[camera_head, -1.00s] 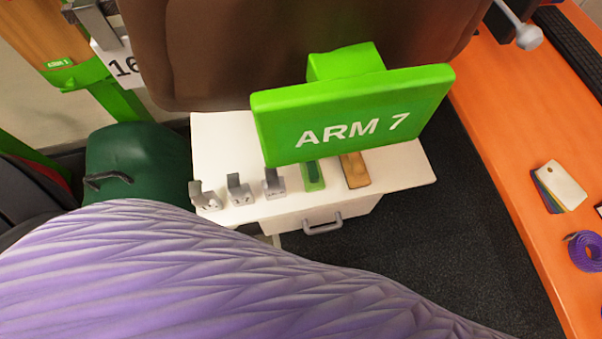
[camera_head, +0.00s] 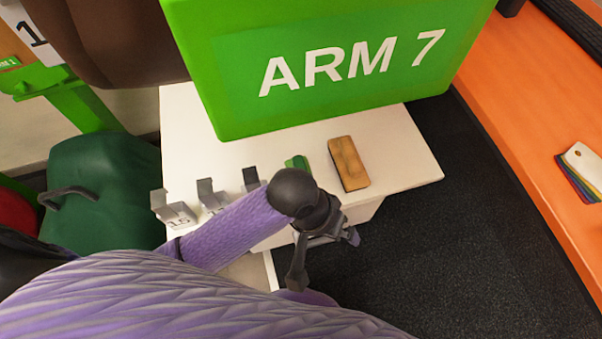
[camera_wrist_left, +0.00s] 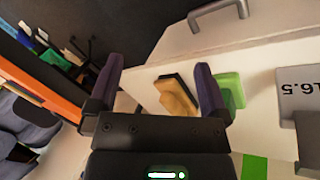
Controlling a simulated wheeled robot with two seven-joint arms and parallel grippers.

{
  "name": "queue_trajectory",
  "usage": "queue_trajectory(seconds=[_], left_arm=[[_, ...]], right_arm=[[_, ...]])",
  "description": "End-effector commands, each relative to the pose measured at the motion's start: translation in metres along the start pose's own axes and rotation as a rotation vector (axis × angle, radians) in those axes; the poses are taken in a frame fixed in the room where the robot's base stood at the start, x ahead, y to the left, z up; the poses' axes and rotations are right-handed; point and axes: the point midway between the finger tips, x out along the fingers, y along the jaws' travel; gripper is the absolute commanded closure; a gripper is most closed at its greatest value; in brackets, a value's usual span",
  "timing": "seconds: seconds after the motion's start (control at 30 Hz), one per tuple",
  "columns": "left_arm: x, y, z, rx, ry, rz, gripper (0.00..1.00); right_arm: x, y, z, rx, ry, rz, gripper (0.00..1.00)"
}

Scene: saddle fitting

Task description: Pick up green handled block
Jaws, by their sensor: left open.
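The green handled block (camera_head: 297,163) stands on the white cabinet top, mostly hidden behind my left wrist in the head view. In the left wrist view the green block (camera_wrist_left: 231,90) shows just right of the right finger, partly covered by it. My left gripper (camera_head: 325,250) is open and empty by the cabinet's front edge. In the wrist view its two fingers (camera_wrist_left: 158,68) stand apart, with a wooden block seen between them. My right gripper is not in view.
The wooden block (camera_head: 348,163) lies right of the green one. Several grey numbered blocks (camera_head: 172,211) stand to the left. A large green "ARM 7" sign (camera_head: 330,75) overhangs the white cabinet (camera_head: 410,170). An orange bench (camera_head: 530,120) is at right.

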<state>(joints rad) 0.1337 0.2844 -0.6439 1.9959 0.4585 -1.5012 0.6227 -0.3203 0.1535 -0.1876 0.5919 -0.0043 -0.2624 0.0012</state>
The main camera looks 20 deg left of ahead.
Motion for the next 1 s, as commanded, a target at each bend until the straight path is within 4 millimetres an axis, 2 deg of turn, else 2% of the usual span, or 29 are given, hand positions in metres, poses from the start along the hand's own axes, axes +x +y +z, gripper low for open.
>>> queue_trajectory(seconds=[0.07, 0.17, 0.3, 0.43, 0.5, 0.57, 0.77, 0.9, 1.0], left_arm=[[0.005, 0.0, -0.016, -0.036, -0.035, -0.023, 0.0], [0.009, -0.014, -0.042, -0.155, -0.085, -0.105, 0.0], [-0.008, -0.064, -0.09, -0.445, -0.075, -0.289, 0.0], [-0.03, -0.097, -0.12, -0.653, -0.022, -0.381, 0.0], [-0.033, -0.104, -0.125, -0.702, -0.009, -0.398, 0.0], [-0.028, -0.108, -0.125, -0.714, -0.008, -0.403, 0.0], [0.014, -0.124, -0.118, -0.712, -0.012, -0.402, 0.0], [0.045, -0.139, -0.113, -0.71, -0.013, -0.402, 0.0], [0.056, -0.143, -0.112, -0.708, -0.011, -0.401, 0.0]], right_arm=[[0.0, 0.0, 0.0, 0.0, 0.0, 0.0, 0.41], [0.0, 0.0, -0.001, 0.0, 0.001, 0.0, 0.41], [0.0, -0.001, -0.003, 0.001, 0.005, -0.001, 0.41], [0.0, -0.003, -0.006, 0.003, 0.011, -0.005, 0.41], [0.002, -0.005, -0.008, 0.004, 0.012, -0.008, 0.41], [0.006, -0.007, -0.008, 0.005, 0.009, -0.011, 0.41], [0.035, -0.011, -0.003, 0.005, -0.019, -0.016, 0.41], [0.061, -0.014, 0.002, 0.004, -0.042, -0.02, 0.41], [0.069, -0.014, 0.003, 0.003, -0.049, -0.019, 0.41]])
